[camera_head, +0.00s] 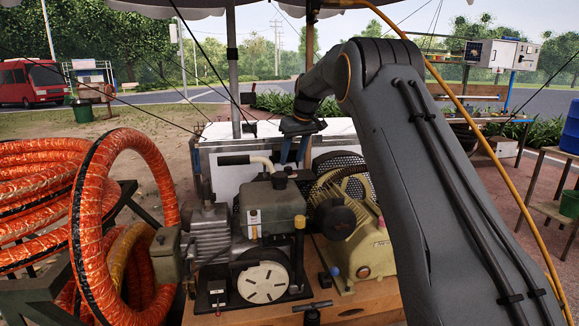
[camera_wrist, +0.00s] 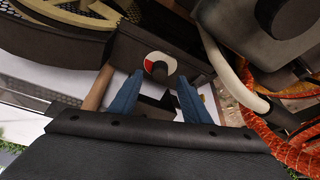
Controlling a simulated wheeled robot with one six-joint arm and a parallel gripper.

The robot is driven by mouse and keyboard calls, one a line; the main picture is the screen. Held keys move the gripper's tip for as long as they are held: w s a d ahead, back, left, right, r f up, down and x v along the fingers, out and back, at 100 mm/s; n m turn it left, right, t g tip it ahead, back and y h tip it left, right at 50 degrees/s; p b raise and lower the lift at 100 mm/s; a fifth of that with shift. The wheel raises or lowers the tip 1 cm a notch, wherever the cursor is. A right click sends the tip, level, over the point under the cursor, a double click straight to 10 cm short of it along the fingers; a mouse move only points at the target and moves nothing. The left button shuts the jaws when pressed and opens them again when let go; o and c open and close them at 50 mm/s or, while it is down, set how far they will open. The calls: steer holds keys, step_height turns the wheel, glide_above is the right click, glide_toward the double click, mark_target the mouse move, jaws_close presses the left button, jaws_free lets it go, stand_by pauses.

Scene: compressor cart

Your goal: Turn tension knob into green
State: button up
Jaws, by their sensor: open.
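The tension knob (camera_wrist: 158,69) is a dark round knob on the face of a dark box in the wrist view. A round dial behind it shows red on its left and white above and at the right. I see no green on the dial; its lower part is hidden. My gripper (camera_wrist: 160,78) is open, its two blue fingers pointing toward the knob, one on each side of it in the picture. I cannot tell whether they touch it. In the head view my gripper (camera_head: 292,159) points down behind the compressor (camera_head: 268,225), and I cannot make out the knob.
A pale pipe (camera_wrist: 222,66) runs close to the right of the fingers in the wrist view. A yellow-beige machine (camera_head: 367,245) stands right of the compressor on the wooden cart top (camera_head: 350,310). Orange hoses (camera_head: 88,215) are coiled at the left.

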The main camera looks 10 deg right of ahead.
mark_target(289, 168)
steer(key=shift+p+x, duration=0.55)
steer(key=shift+x, duration=1.8)
steer(key=c, duration=1)
